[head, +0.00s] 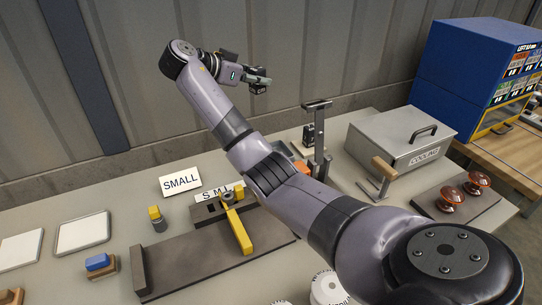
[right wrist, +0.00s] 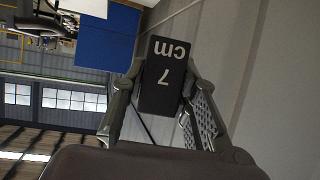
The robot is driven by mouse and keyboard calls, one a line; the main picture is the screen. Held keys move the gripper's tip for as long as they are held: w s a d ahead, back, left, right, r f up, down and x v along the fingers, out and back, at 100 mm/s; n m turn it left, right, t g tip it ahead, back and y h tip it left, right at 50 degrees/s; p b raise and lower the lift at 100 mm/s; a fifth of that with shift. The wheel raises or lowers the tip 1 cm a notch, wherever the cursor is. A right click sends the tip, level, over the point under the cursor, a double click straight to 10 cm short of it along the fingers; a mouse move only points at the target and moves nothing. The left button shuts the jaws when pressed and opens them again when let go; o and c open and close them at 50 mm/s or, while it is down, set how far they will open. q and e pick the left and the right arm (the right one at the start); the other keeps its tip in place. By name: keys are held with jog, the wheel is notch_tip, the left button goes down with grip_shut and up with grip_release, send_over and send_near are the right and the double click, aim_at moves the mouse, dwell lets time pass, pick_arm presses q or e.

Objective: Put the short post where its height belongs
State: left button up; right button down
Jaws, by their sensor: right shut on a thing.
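My right gripper (head: 256,80) is raised high in front of the wall in the head view, above the back of the table. In the right wrist view its fingers close on both sides of a dark post (right wrist: 162,76) marked "7 cm", which reads upside down there. The held post shows only as a small dark piece in the head view. A "SMALL" card (head: 180,182) and an "S M L" strip (head: 219,192) stand near the middle of the table. By them is a dark fixture (head: 200,258) with a yellow bar (head: 239,231). My left gripper is not in view.
A yellow-topped piece (head: 156,214), a blue-topped block (head: 98,262) and a pale tray (head: 84,234) are at left. A metal stand (head: 320,135), a grey lidded box (head: 402,138) and brown insulators (head: 451,199) are at right. White lettered pieces (head: 327,289) are partly hidden in front.

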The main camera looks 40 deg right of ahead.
jog(key=d+f+m+g, duration=0.1)
jog(key=f, duration=0.5)
jog(key=s+d+f+m+g, duration=0.1)
jog(key=f, duration=0.5)
jog(key=s+d+f+m+g+b, duration=0.1)
jog(key=f, duration=0.5)
jog(key=shift+s+d+f+y, duration=0.1)
jog(key=shift+s+f+y, duration=0.05)
jog(key=shift+f+y, duration=0.15)
notch_tip(320, 180, down, 5)
jog(key=shift+r, duration=0.1)
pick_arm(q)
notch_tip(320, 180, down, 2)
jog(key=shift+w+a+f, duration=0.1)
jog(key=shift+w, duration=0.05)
pick_arm(e)
jog(key=shift+f, duration=0.25)
jog(key=c, duration=1.2)
grip_release()
jog(key=shift+r, duration=0.1)
jog(key=shift+c, duration=0.2)
